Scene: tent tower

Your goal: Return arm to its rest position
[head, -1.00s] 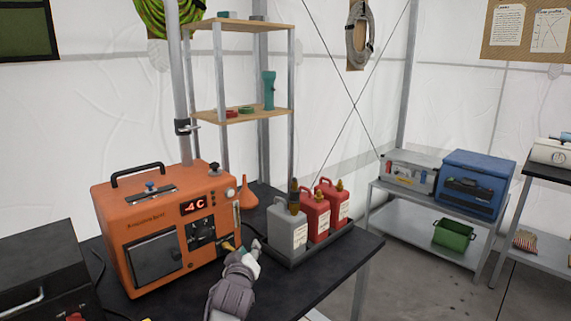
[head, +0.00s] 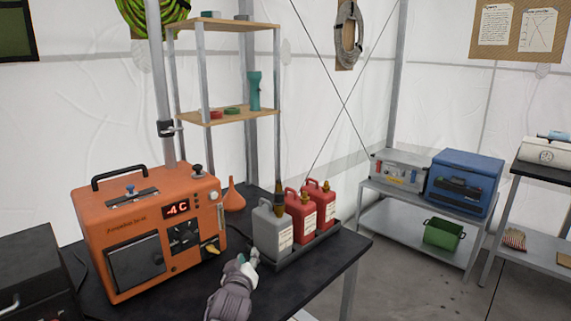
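My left gripper (head: 247,262) is in the lower middle of the head view, above the black table (head: 310,283). It is seen from behind, so its fingers are largely hidden and I cannot tell whether they are open. It is apart from the orange heater box (head: 130,221), which stands to its left with a display reading "-4C" and a yellow knob (head: 211,248) at its lower right front. The grey canister (head: 272,231) stands in a dark tray just beyond the gripper. My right gripper is not in view.
Two red canisters (head: 301,215) stand beside the grey one in the tray (head: 318,245). An orange funnel (head: 234,198) is behind the heater. A black box (head: 35,278) is at the left. A shelf rack (head: 222,118) rises behind. The table's front right is bare.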

